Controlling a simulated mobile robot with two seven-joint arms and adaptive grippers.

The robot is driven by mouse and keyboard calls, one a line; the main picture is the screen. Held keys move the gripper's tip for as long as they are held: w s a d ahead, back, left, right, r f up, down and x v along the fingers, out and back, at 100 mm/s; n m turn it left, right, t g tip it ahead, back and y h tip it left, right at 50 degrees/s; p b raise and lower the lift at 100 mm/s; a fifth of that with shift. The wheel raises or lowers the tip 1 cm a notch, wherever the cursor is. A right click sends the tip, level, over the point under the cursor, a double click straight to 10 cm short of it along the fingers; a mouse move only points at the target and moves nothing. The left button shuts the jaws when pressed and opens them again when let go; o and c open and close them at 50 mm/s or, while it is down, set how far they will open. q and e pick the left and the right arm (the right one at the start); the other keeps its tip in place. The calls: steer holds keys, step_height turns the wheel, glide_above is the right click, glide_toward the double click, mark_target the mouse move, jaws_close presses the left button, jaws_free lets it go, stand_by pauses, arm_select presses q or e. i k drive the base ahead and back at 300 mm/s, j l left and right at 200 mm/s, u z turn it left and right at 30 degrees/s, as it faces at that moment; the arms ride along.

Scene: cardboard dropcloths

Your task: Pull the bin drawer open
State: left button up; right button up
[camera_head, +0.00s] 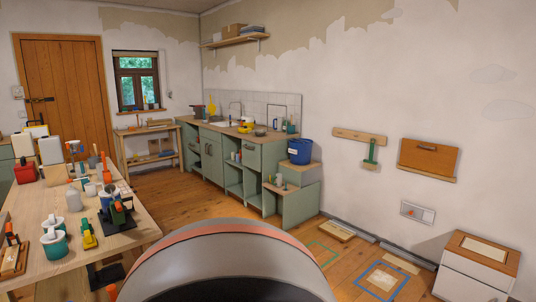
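No part in view is plainly marked as the bin drawer. The long green counter (213,166) along the back wall has closed fronts and open compartments; one upper front (211,136) looks like a closed drawer with a small dark handle. A white cabinet (466,282) with a wooden top stands at the lower right, cut off by the frame edge; it looks closed. A wooden panel (428,158) with a dark handle rests against the right wall. Neither of my grippers is in view.
A wooden workbench (50,268) with bottles, jars and tools fills the left. A blue bucket (300,151) stands on the counter's lower end. Taped outlines and flat boards (335,231) lie on the floor at right. Wooden floor (172,200) is clear between bench and counter.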

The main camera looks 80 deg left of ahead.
mark_target(251, 152)
steer(key=u, duration=2.75)
steer(key=i+l+z, duration=0.3)
steer(key=i+z, duration=0.15)
steer(key=i+l+z, duration=0.1)
steer(key=i+z, duration=0.3)
steer(key=i, duration=0.15)
steer(key=i+z, duration=0.45)
steer(key=i+u, duration=0.45)
steer(key=i, duration=0.15)
steer(key=i+l+u, duration=0.25)
steer(key=i+u, duration=0.2)
steer(key=i, duration=0.15)
steer(key=i+j+u, duration=0.15)
steer(key=i+u, duration=0.15)
steer(key=u, duration=0.15)
steer(key=i+u, duration=0.25)
steer(key=u, duration=0.15)
steer(key=i+u, duration=0.3)
steer(key=u, duration=0.15)
steer(key=i+j, duration=0.1)
steer(key=i, duration=0.6)
steer(key=i+j+z, duration=0.1)
steer(key=i, duration=0.6)
steer(key=i+z, duration=0.4)
steer(key=i+j+z, duration=0.15)
steer(key=z, duration=0.2)
steer(key=i+j+z, duration=0.2)
steer(key=i+z, duration=0.2)
steer(key=k, duration=0.05)
